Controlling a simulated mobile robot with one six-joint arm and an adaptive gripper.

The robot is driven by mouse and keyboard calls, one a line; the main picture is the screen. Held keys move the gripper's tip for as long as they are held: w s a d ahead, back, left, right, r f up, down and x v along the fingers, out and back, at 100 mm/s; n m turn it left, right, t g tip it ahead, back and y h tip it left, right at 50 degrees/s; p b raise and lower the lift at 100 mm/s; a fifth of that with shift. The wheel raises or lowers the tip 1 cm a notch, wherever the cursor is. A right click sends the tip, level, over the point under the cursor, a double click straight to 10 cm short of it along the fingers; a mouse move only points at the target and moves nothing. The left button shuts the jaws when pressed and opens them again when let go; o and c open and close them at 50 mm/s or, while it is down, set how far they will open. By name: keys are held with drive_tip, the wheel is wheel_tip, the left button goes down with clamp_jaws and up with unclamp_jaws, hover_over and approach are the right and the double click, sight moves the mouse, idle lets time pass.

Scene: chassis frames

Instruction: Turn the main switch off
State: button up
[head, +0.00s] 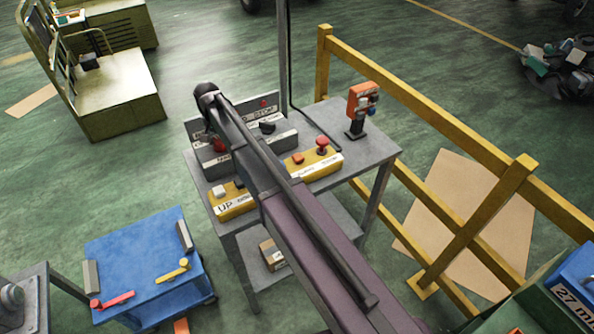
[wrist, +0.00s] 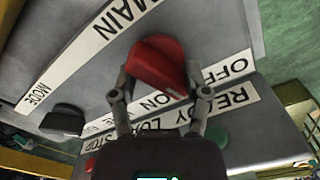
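The main switch is a red knob (wrist: 157,65) on a grey panel (wrist: 85,25), in the upper middle of the wrist view. White strips around it read MAIN, MODE, ON and OFF. The knob sits slanted to the strips, its narrow end toward the ON/OFF strip. My gripper (wrist: 159,70) has one finger on each side of the knob, and both tips appear to touch its sides. In the head view a bit of the red knob (head: 219,146) shows beside my arm, which hides most of my gripper.
A black knob (wrist: 62,120) and a green button (wrist: 216,137) are near the main switch. On the grey table (head: 375,150) stand yellow boxes, one with a red mushroom button (head: 322,145), and an orange device (head: 360,105). A yellow railing (head: 430,115) runs along the right. A blue cart (head: 140,255) stands front left.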

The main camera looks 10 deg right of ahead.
drive_tip(key=m, duration=0.2)
drive_tip(key=shift+m, duration=0.3)
wheel_tip(320, 180, up, 14)
drive_tip(key=p, duration=1.4)
drive_tip(key=s+d+f+n+b, duration=0.2)
drive_tip(key=s+d+f+b, duration=0.3)
drive_tip(key=s+d, duration=0.5)
drive_tip(key=s+d+f+n+b, duration=0.3)
drive_tip(key=s+d+f+b, duration=0.2)
drive_tip(key=s+d, duration=0.6)
drive_tip(key=shift+s+d+f+b, duration=0.15)
drive_tip(key=shift+s+f+b, duration=0.15)
drive_tip(key=shift+s, duration=0.5)
drive_tip(key=shift+r, duration=0.1)
wheel_tip(320, 180, up, 10)
drive_tip(key=n+p, duration=0.4)
drive_tip(key=p, duration=0.6)
hover_over(219, 140)
drive_tip(key=shift+r, duration=0.1)
